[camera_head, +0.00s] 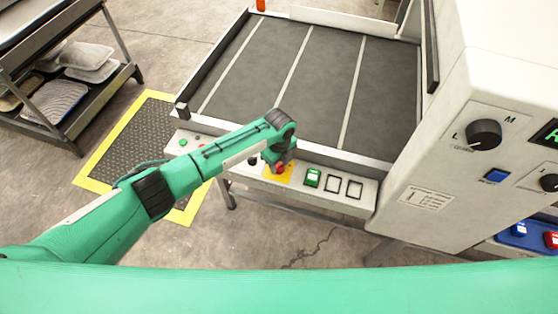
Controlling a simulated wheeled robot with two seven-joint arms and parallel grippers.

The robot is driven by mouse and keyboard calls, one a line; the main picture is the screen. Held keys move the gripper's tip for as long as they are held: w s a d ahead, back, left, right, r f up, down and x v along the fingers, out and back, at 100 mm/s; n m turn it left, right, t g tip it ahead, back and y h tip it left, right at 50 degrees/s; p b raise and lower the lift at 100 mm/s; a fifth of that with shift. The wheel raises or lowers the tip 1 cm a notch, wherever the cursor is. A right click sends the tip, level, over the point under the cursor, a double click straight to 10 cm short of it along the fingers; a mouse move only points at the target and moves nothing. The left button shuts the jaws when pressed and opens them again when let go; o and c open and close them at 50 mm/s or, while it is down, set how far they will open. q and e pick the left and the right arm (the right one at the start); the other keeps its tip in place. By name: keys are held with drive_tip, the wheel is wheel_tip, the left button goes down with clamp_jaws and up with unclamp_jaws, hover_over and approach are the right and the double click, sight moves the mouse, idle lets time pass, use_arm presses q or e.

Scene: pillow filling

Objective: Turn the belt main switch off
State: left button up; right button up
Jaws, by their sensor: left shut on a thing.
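The belt's control panel (240,174) runs along the front edge of the grey conveyor belt (300,75). A red rotary knob on a yellow plate, the belt main switch (280,168), sits near the panel's middle. My left gripper (277,158) reaches down over it from the left and is shut on the red knob. The wrist and fingers hide much of the knob, so its angle cannot be told. Right of it are a green switch (313,178) and two black-framed squares. My right gripper is not in view.
A white machine cabinet (450,140) with black dials, a blue button and red and blue switches stands at the right. A metal rack (65,75) holding pillow-like items is at the upper left. A yellow-edged black mat (125,145) lies on the floor.

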use_arm(q)
drive_tip(key=n+p, duration=0.2)
drive_tip(key=n, duration=0.1)
drive_tip(key=shift+r+n, duration=0.15)
drive_tip(key=shift+n, duration=0.25)
drive_tip(key=n+p, duration=0.1)
drive_tip(key=n, duration=0.2)
drive_tip(key=shift+n+p, duration=0.3)
drive_tip(key=shift+p, duration=0.1)
drive_tip(key=n+p, duration=0.1)
drive_tip(key=n, duration=0.2)
drive_tip(key=shift+n+p, duration=0.3)
drive_tip(key=shift+p, duration=0.1)
drive_tip(key=shift+n+p, duration=0.7)
drive_tip(key=shift+n, duration=1.1)
drive_tip(key=o, duration=1)
